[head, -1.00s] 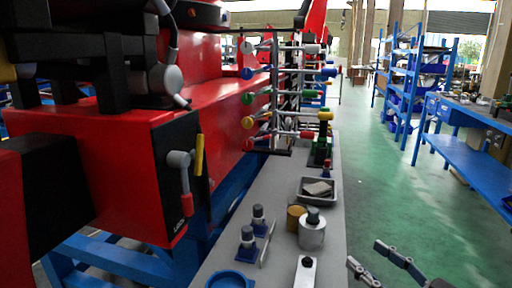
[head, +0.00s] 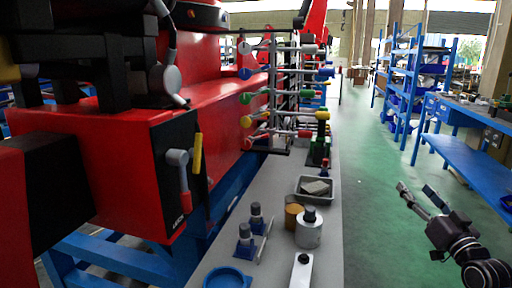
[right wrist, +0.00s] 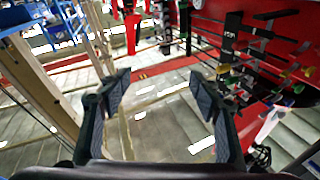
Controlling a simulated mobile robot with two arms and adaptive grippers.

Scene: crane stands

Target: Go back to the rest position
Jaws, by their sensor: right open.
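My right gripper (head: 421,193) is at the lower right of the head view, over the green floor and to the right of the grey bench (head: 327,240). Its two fingers are apart with nothing between them. In the right wrist view the fingers (right wrist: 160,95) also stand wide apart and empty. My left gripper is not in the head view. The red crane machine (head: 100,150) fills the left side, with a grey-and-red lever (head: 181,175) and a yellow lever (head: 198,154) on its black panel.
The bench holds a grey tray (head: 301,191), a silver cylinder (head: 309,232), a tan cylinder (head: 292,214), a blue ring dish (head: 228,279) and a rack of coloured-knob levers (head: 280,92). Blue shelving (head: 405,85) and a blue workbench (head: 468,160) stand right. Green floor between is clear.

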